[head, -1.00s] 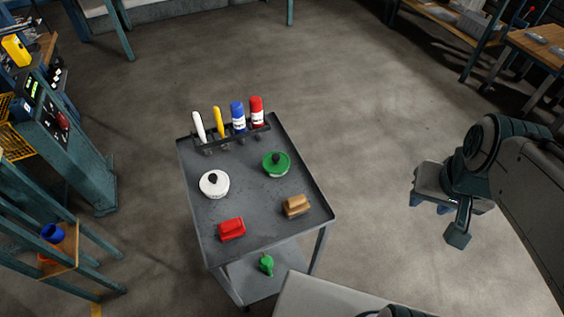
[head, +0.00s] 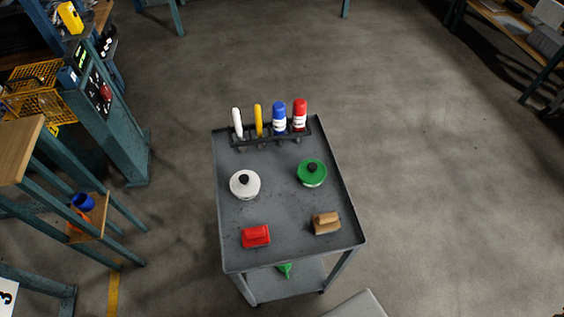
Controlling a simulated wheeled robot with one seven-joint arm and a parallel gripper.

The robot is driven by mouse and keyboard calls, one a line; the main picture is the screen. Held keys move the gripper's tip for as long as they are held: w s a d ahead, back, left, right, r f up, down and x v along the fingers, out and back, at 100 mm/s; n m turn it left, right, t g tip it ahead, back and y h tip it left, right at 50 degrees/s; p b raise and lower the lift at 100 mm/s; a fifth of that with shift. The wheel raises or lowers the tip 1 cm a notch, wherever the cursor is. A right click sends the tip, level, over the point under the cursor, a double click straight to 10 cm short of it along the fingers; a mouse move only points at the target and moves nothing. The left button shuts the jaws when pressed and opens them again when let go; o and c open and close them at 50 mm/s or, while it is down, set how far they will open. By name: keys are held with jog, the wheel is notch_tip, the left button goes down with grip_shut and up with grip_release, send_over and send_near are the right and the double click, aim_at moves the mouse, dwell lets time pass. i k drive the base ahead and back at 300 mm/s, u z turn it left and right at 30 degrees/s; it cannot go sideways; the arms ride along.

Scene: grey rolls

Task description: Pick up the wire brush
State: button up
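No object is plainly a wire brush at this size. On the grey cart top (head: 280,205) lie a tan block-like piece with a raised grip (head: 326,223), at the front right, and a similar red piece (head: 256,236), at the front left. Either could be a brush, but I cannot see bristles on them. My gripper is out of view, and nothing touches these pieces in the picture.
A white lidded round item (head: 245,184) and a green one (head: 311,173) sit mid-cart. A black rack at the back holds a blue can (head: 279,117), a red can (head: 300,114) and two thin markers. Teal shelving (head: 110,120) stands left. Floor right of the cart is clear.

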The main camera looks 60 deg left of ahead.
aim_at(256, 237)
jog(key=z, duration=0.05)
jog(key=k, duration=1.15)
jog(key=u, duration=1.35)
jog(key=i, duration=0.5)
